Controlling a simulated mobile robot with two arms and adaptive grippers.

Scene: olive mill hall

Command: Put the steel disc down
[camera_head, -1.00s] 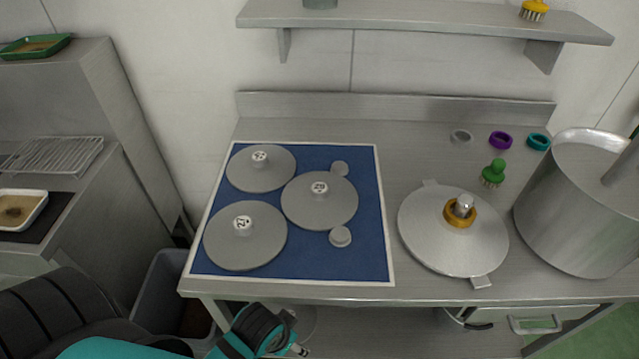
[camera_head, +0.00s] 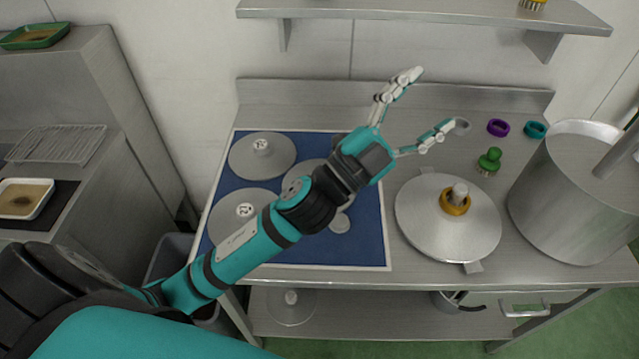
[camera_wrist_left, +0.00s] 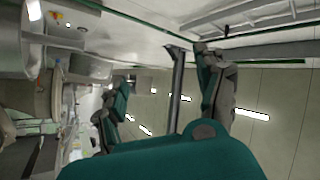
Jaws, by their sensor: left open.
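My left gripper (camera_head: 438,100) is open and empty, raised over the table, its fingers spread toward the back right. Its arm crosses the blue mat (camera_head: 357,250). Grey steel discs with knobs and labels lie on the mat: one at the back left (camera_head: 262,155), one at the front left (camera_head: 238,214), partly covered by my arm, and one in the middle (camera_head: 297,173), mostly hidden by it. Another knobbed disc (camera_head: 290,310) lies on the lower shelf. In the left wrist view the open fingers (camera_wrist_left: 158,82) hold nothing. My right gripper is not in view.
A large lid (camera_head: 420,222) with an orange ring round its knob lies right of the mat, beside a big steel pot (camera_head: 562,205). A green brush (camera_head: 489,161), a purple ring (camera_head: 498,128) and a teal ring (camera_head: 535,131) stand behind. A wall shelf (camera_head: 430,17) hangs above.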

